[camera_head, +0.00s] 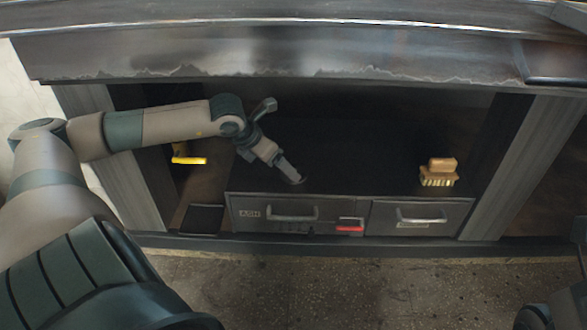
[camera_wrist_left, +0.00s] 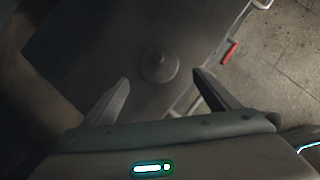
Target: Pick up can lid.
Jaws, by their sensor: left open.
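A small dark round piece with a raised centre (camera_wrist_left: 158,68), which looks like the can lid, lies on the dark cabinet top in the left wrist view. It sits just beyond and between the fingertips of my left gripper (camera_wrist_left: 161,80), which is open and empty. In the head view my left gripper (camera_head: 293,179) reaches down over the dark top near its front edge, above the left drawer. I cannot make out the lid there. My right gripper is not in view.
A wooden brush (camera_head: 438,172) stands on the right of the dark top (camera_head: 370,155). Below are a left drawer (camera_head: 270,214) and right drawer (camera_head: 420,217) with bar handles, and a red handle (camera_head: 349,228). A yellow handle (camera_head: 190,160) is at left. A metal ledge (camera_head: 300,52) overhangs.

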